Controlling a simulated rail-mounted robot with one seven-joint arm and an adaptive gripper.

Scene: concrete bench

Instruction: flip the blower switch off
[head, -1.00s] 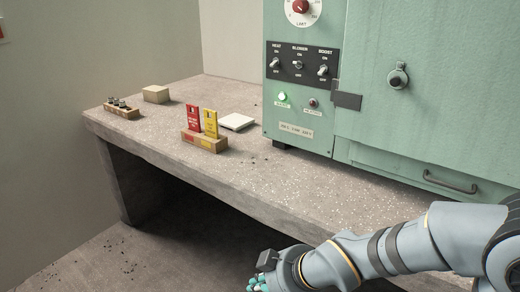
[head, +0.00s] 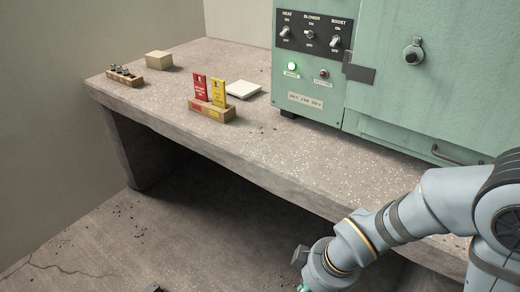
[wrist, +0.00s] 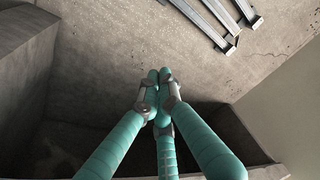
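The blower switch (head: 309,35) is the middle of three toggles on a black panel (head: 325,46) on the green cabinet (head: 400,90). Its labels read ON above and OFF below; the lever is too small to tell its position surely. The heat switch (head: 286,32) is on its left and the boost switch (head: 335,42) on its right. My gripper is low in front of the bench, far below the panel, mostly cut off by the head view's bottom edge. In the wrist view my gripper (wrist: 158,80) has its teal fingers together, with nothing seen between them.
The concrete bench (head: 215,145) stands between my gripper and the panel. A block with red and yellow tags (head: 212,112), a white pad (head: 243,90), a tan box (head: 159,59) and a wooden holder (head: 125,79) are on it. A dark bracket (head: 359,72) sticks out beside the panel.

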